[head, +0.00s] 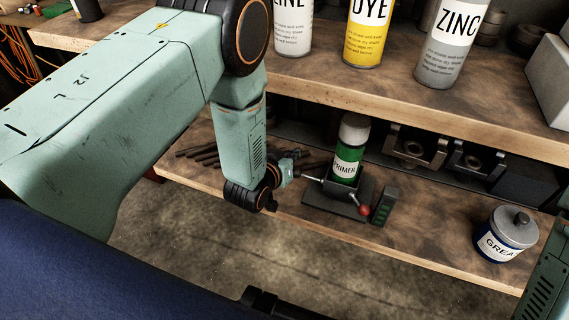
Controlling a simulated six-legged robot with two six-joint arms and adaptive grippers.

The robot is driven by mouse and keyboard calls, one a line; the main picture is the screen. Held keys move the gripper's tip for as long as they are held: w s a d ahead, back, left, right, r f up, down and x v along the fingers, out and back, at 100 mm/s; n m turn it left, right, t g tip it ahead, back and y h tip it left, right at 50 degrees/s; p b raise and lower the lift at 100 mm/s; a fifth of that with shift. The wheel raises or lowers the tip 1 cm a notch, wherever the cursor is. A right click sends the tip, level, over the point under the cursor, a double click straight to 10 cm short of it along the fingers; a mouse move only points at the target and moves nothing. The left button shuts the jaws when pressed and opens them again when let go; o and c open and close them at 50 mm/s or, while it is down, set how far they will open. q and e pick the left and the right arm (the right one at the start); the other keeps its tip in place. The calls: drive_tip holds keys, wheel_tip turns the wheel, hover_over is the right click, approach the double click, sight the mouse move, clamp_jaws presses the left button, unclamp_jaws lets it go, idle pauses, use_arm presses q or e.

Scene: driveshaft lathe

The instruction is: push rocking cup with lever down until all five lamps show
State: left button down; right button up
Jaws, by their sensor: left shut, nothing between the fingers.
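The rocking cup (341,187) is a dark holder on a flat dark base on the lower shelf. A green spray can with a white cap, labelled PRIMER (347,150), stands in it, slightly tilted. A lever with a red ball knob (364,210) is at the front right of the cup. A small dark lamp strip (383,205) stands just right of it; its lamps look dark green, and I cannot tell how many are lit. My left gripper (296,160) is shut and empty, just left of the cup and can, partly hidden by its wrist; contact cannot be told.
Dark rods (200,153) lie behind my left wrist. Metal brackets (415,148) stand right of the can. A GREASE tub (507,235) sits at the right. Tall cans, including a ZINC can (449,42), stand on the upper shelf (400,85), whose edge overhangs the lower shelf.

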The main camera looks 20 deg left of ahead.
use_arm(q)
drive_tip(key=shift+s+d+f+b, duration=0.15)
drive_tip(key=shift+s+f+b, duration=0.1)
drive_tip(key=shift+f, duration=0.6)
drive_tip(key=shift+s+d+f+b, duration=0.15)
drive_tip(key=shift+s+f+b, duration=0.1)
drive_tip(key=shift+f, duration=0.55)
